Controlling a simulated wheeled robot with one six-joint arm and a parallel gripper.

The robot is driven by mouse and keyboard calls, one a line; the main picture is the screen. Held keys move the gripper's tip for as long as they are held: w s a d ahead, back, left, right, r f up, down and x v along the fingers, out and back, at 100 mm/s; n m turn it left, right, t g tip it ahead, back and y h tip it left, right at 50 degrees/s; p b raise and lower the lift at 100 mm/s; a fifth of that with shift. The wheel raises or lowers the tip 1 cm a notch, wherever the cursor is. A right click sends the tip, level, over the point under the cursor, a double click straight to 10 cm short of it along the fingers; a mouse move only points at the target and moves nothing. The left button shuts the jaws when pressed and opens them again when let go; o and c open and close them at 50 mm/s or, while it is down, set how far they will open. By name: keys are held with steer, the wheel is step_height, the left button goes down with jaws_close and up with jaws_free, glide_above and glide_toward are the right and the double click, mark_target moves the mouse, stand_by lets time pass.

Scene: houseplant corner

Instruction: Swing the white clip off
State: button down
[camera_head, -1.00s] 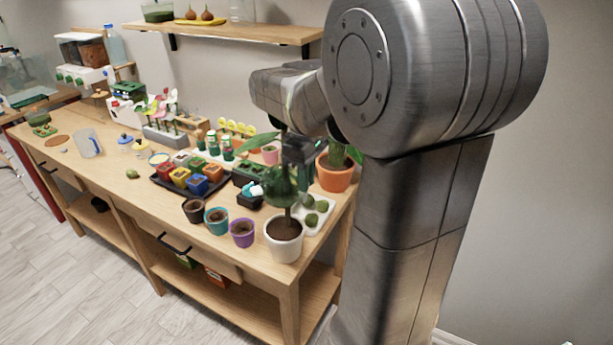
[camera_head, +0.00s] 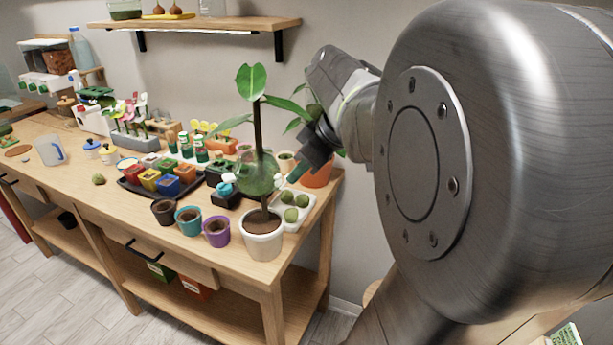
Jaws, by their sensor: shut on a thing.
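A tall plant with a dark upright stem (camera_head: 258,125) and broad green leaves stands in a white pot (camera_head: 263,245) at the table's front right corner. My gripper (camera_head: 294,172) reaches in from the right, just right of the stem and above the pot. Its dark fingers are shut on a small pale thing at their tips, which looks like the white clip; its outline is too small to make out. I cannot tell whether it touches the stem.
A terracotta pot (camera_head: 318,175) stands close behind my gripper. A white tray (camera_head: 310,208) with green balls sits beside the white pot. Purple (camera_head: 216,232), teal (camera_head: 188,220) and black pots line the front edge. A shelf (camera_head: 200,24) hangs above.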

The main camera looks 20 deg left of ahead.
steer(key=d+f+y+b, duration=0.1)
steer(key=y+b, duration=0.1)
steer(key=b, duration=0.3)
steer(key=shift+d+f+y, duration=0.1)
steer(key=shift+f+y, duration=0.1)
steer(key=shift+y, duration=0.2)
steer(key=c, duration=1.4)
jaws_free()
steer(key=v, duration=1.4)
steer(key=shift+s+f, duration=0.2)
steer(key=shift+d, duration=0.1)
